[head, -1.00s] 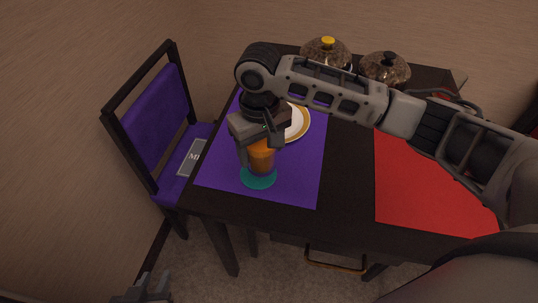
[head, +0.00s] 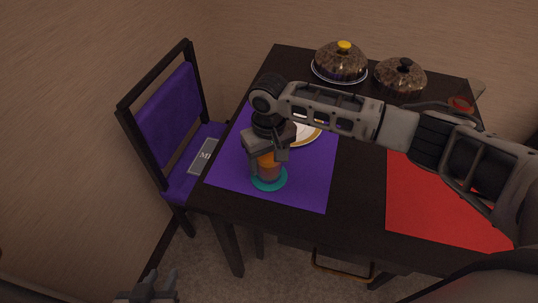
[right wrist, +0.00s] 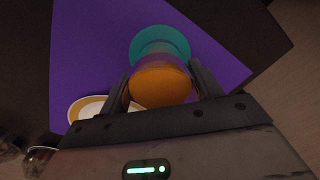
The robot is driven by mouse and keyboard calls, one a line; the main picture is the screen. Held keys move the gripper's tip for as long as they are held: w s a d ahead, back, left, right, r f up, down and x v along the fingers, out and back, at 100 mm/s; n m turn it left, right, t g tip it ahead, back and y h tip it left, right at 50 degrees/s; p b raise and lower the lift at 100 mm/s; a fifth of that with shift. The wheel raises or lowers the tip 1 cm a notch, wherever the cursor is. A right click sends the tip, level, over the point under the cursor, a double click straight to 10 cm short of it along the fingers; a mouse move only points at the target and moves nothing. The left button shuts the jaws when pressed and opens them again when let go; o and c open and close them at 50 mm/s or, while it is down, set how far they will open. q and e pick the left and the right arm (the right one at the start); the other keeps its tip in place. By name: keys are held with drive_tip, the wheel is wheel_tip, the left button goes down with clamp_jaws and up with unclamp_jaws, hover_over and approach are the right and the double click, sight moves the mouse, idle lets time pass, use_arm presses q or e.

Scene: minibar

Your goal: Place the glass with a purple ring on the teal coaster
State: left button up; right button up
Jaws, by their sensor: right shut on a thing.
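My right gripper (head: 266,162) is shut on a glass (head: 268,171) with an orange drink in it. The glass is upright, its lower end over the teal coaster (head: 279,186). In the right wrist view the glass (right wrist: 160,87) sits between the two fingers, a purplish band showing at its edge, with the teal coaster (right wrist: 160,34) just beyond it. I cannot tell whether the glass touches the coaster. My left gripper (head: 162,280) is at the bottom left, low and away from the table; its opening is unclear.
The coaster lies on a purple placemat (head: 310,180). A gold-rimmed white plate (head: 306,133) is behind the gripper. Two domed dishes (head: 341,60) (head: 401,76) stand at the back. A red placemat (head: 430,210) lies right; a purple chair (head: 170,110) stands left.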

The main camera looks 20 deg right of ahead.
drive_tip(key=o, duration=0.8)
drive_tip(key=shift+f, duration=0.15)
drive_tip(key=o, duration=0.5)
drive_tip(key=shift+c, duration=0.2)
wheel_tip(320, 180, up, 12)
drive_tip(key=shift+r, duration=0.2)
